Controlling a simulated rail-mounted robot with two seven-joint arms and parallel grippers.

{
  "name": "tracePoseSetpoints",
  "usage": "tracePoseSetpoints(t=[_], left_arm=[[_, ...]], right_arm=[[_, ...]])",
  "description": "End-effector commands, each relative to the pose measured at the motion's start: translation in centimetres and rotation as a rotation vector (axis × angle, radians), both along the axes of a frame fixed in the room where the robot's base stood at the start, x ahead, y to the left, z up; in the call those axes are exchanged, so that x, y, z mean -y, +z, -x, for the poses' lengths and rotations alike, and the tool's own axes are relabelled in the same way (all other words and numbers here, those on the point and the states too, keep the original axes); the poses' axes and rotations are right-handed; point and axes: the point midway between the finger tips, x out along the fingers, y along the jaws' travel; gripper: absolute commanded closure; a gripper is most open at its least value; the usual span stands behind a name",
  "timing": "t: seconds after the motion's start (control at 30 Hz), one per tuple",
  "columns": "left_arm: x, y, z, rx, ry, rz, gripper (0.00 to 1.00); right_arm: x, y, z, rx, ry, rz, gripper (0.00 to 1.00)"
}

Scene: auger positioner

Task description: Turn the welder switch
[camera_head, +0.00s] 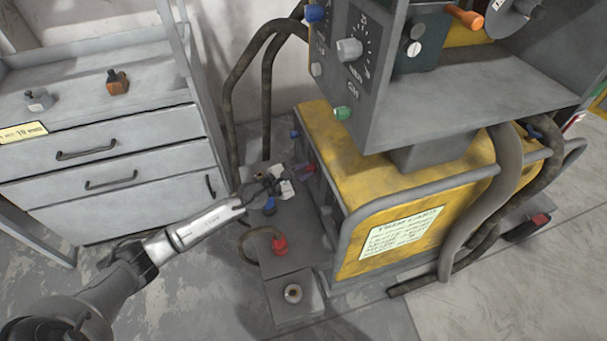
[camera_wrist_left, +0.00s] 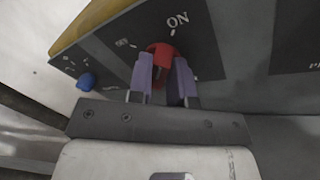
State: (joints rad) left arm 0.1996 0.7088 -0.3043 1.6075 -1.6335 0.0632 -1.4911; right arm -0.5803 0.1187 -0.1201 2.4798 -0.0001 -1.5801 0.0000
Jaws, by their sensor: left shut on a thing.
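The welder (camera_head: 400,212) is a yellow machine with a dark front panel, under a grey control box. Its switch is a red knob (camera_wrist_left: 161,54) on a dark plate marked ON in the left wrist view. The knob also shows small in the head view (camera_head: 309,168). My left gripper (camera_wrist_left: 163,75) has its two purple-grey fingers shut on the red knob, one on each side. In the head view my left gripper (camera_head: 298,172) reaches the welder's front from the left. The fingers hide part of the knob. My right gripper is not in view.
A blue knob (camera_wrist_left: 86,82) sits on the panel left of the switch. The grey control box (camera_head: 440,90) overhangs the welder. A red connector (camera_head: 279,244) and cable lie below my arm. A drawer cabinet (camera_head: 110,170) stands at left. Thick hoses (camera_head: 268,90) hang behind.

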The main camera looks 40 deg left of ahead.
Motion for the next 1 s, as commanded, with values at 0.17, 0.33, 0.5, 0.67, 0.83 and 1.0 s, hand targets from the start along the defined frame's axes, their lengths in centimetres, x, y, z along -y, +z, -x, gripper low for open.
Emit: tracePoseSetpoints(t=[0.17, 0.33, 0.5, 0.67, 0.83, 1.0], left_arm=[[-0.01, -0.06, 0.0, 0.027, 0.0, -0.04, 1.0], [-0.01, 0.02, 0.01, 0.038, 0.0, -0.055, 1.0], [0.0, 0.06, 0.0, 0.04, -0.001, -0.06, 1.0], [0.0, 0.07, 0.0, 0.041, 0.0, -0.06, 1.0], [0.0, 0.06, 0.0, 0.039, 0.0, -0.059, 0.71], [-0.01, 0.01, 0.01, 0.039, 0.0, -0.058, 0.56]], right_arm=[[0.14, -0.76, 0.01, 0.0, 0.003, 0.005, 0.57], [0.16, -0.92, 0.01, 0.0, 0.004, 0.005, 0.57], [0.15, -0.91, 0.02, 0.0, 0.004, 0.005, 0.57], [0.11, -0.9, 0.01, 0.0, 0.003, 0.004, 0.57], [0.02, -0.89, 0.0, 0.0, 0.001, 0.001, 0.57], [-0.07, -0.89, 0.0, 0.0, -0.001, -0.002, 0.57]])
